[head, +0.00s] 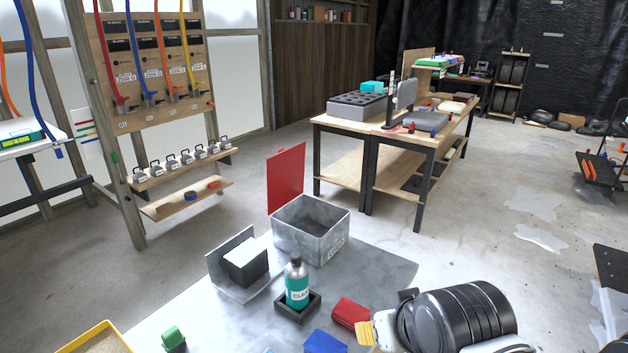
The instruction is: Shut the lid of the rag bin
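The rag bin (296,239) is a grey metal box with a small label on its front, standing at the back of the grey tabletop. Its red lid (286,178) stands open, upright at the bin's far left side, and the inside of the bin looks empty.
A teal bottle (297,287) stands in a dark tray in front of the bin. A red block (350,313) and a blue block (325,342) lie near my gripper. A metal holder with a dark box (246,265) stands left of the bin. A workbench (340,128) stands behind.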

